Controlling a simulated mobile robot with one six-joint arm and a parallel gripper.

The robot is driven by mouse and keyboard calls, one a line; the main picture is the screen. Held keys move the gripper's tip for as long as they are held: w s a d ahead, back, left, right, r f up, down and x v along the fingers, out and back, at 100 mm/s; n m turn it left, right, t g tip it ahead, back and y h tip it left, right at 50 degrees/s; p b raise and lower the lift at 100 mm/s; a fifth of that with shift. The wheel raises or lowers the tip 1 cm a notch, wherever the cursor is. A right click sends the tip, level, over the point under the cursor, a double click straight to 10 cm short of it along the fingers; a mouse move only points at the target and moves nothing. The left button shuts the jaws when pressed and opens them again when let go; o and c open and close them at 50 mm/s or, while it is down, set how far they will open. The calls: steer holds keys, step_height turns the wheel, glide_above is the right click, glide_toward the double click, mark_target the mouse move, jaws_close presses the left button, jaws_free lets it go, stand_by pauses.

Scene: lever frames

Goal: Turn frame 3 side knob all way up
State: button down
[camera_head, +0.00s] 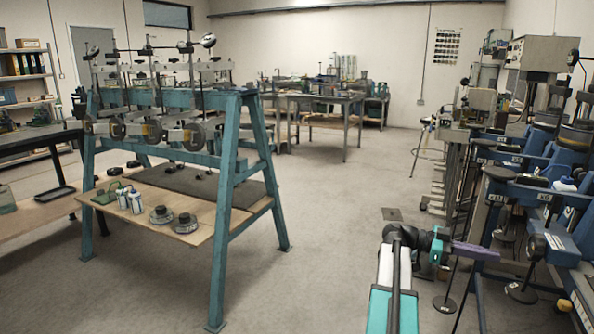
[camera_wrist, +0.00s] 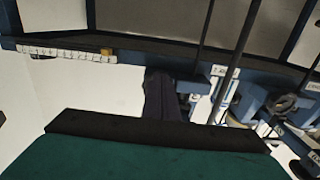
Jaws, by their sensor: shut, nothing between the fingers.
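My gripper (camera_head: 494,254) is at the right of the head view, with its dark purple fingers together and pointing right toward the blue lever frames (camera_head: 500,182). Its fingers also show in the wrist view (camera_wrist: 160,96), closed and empty, below a dark blue bar. A black round knob (camera_head: 536,247) on the near blue frame is just right of the fingertips, apart from them as far as I can see. Small white labels (camera_head: 545,197) are on the frames, but I cannot read a 3 on any. I cannot tell which knob belongs to frame 3.
A teal trestle (camera_head: 240,165) with levers and weights stands at left, with a wooden shelf (camera_head: 190,215) below. Black round feet and thin rods (camera_head: 445,303) are on the floor near my arm. Work tables (camera_head: 345,135) stand at the back.

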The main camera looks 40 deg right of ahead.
steer(key=shift+s, duration=0.1)
stand_by(0.4)
steer(key=x, duration=0.6)
steer(key=shift+s+d, duration=0.2)
steer(key=shift+s, duration=0.2)
steer(key=shift+d+r, duration=0.1)
steer(key=shift+r, duration=0.4)
stand_by(1.2)
steer(key=shift+w+d+r+b, duration=0.1)
steer(key=shift+b, duration=0.85)
stand_by(0.4)
steer(key=shift+f+b, duration=0.55)
steer(key=shift+b, duration=0.05)
steer(key=shift+w, duration=0.1)
steer(key=shift+b+v, duration=0.85)
steer(key=shift+v, duration=2.1)
